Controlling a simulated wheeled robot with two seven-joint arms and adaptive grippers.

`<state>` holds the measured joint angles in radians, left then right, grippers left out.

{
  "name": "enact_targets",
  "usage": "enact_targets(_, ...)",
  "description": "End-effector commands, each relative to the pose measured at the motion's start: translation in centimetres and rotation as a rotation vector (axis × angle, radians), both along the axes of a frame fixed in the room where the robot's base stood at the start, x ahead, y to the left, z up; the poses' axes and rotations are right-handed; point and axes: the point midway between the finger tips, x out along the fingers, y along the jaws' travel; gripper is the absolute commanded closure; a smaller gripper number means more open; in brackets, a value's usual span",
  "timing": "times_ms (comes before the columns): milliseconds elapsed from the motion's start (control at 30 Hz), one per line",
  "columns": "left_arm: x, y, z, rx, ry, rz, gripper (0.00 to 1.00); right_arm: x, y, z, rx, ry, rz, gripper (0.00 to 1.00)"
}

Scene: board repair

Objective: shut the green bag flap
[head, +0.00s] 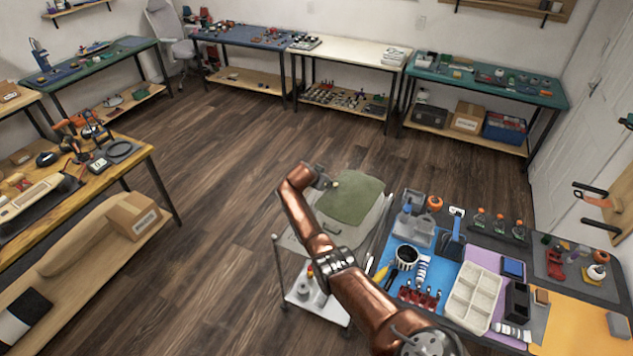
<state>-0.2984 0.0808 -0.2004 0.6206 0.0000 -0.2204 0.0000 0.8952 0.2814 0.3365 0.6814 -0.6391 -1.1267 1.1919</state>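The green bag flap (352,200) lies as a rounded panel over a pale bag (345,236) on a small trolley (290,243). I cannot tell from here whether the flap is fully down. The copper arm coming in from the lower right is my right arm. Its gripper (326,181) is at the flap's upper left corner, very close to it. I cannot tell whether it touches the flap or whether its fingers are open or shut. The forearm hides the left part of the bag and trolley. My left gripper is not in view.
Right of the trolley stands a crowded workbench (575,325) with a divided white tray (472,298), a black cup (406,256) and several bottles. Small items stand on the trolley's lower shelf (318,303). The wooden floor (220,220) left of the trolley is clear.

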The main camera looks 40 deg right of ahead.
Motion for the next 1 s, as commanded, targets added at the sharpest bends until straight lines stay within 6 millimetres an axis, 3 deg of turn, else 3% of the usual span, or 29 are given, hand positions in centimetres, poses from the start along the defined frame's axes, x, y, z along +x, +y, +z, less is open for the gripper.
enact_targets(167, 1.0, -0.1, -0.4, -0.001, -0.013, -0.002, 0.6, -0.3, -0.4, -0.5, 0.002, 0.0, -0.005, 1.0)
enact_targets(667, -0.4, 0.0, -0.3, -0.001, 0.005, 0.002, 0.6, -0.2, -0.1, -0.5, 0.005, 0.001, -0.003, 1.0)
enact_targets(767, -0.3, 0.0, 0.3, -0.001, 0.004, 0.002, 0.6, -0.2, -0.2, 0.4, 0.005, 0.0, -0.004, 1.0)
enact_targets(967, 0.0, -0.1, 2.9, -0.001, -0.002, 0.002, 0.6, -0.1, -0.4, 4.7, -0.001, -0.007, -0.005, 1.0)
enact_targets(1000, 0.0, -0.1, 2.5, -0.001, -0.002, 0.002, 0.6, -0.3, 0.3, 4.7, 0.0, -0.007, -0.004, 1.0)
